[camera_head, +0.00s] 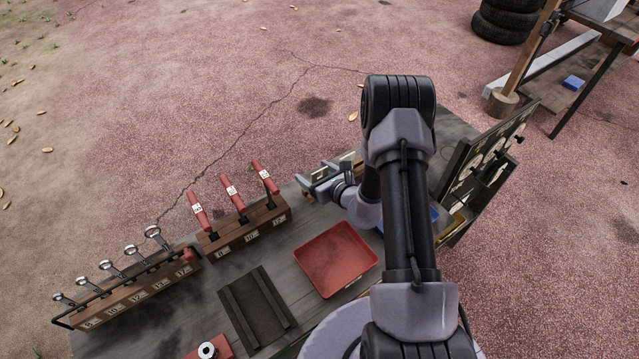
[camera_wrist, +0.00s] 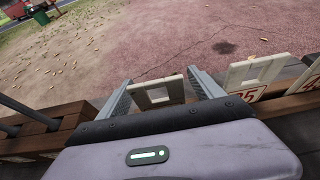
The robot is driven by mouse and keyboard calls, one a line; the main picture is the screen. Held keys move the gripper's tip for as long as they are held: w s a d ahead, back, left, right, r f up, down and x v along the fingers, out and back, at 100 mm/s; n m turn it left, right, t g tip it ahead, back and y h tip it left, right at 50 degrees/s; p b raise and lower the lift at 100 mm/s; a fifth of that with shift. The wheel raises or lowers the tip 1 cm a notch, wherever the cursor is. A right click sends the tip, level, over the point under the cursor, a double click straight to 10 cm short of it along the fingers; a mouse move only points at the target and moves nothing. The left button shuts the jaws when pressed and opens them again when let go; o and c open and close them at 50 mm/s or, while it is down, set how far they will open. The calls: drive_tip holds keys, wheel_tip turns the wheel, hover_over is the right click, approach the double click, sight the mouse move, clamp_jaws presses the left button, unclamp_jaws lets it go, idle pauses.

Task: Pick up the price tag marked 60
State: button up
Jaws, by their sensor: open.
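My gripper (camera_head: 309,188) is open at the far edge of the cart top, beside a small wooden rack. In the wrist view its two fingers (camera_wrist: 160,78) stand on either side of a pale tag with a square hole (camera_wrist: 142,95). The tag stands upright between them, with gaps at the sides. Its lower part is hidden by my gripper body, so I cannot read its number. A second pale tag (camera_wrist: 236,76) stands to the right, above a label that seems to read 25. No tag is readable as 60.
A wooden rack of red-handled tools (camera_head: 245,230) and a wrench rack (camera_head: 130,290) stand to the left. A red tray (camera_head: 335,258) lies nearer, beside a dark ribbed mat (camera_head: 257,310). A dark board with round dials (camera_head: 490,155) stands at right.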

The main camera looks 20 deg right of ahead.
drive_tip(key=c, duration=1.4)
drive_tip(key=shift+r, duration=0.15)
